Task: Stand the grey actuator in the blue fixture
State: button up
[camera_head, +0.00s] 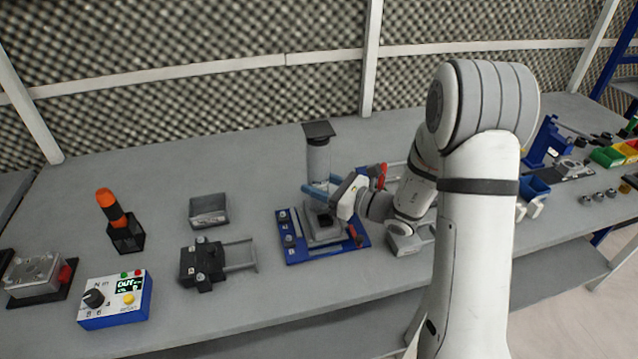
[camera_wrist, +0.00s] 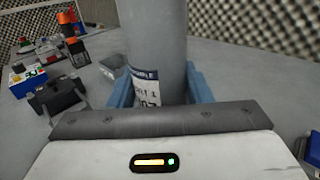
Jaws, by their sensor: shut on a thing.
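The grey actuator (camera_head: 318,160) is a tall cylinder with a dark square plate on top. It stands close to upright in my gripper (camera_head: 321,187), whose blue fingers are shut around its lower part. In the wrist view the actuator (camera_wrist: 157,40) rises between the blue fingers and shows a white printed label. The blue fixture (camera_head: 292,254) is a flat blue plate bearing a grey block with a dark square opening. The actuator appears above or just behind this block. Its lower end is partly hidden by the fingers, and I cannot tell the exact gap.
A grey open bin (camera_head: 208,212) and a black clamp-like device (camera_head: 201,265) lie left of the fixture. Further left are an orange-handled tool in a black holder (camera_head: 126,235) and a blue-white meter box (camera_head: 115,302). A foam wall runs behind the table.

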jog(key=shift+f+b, duration=0.55)
jog(key=shift+f, duration=0.05)
jog(key=o, duration=1.5)
jog(key=v, duration=0.7)
jog(key=shift+s+d+b, duration=0.25)
jog(key=shift+d+b, duration=0.1)
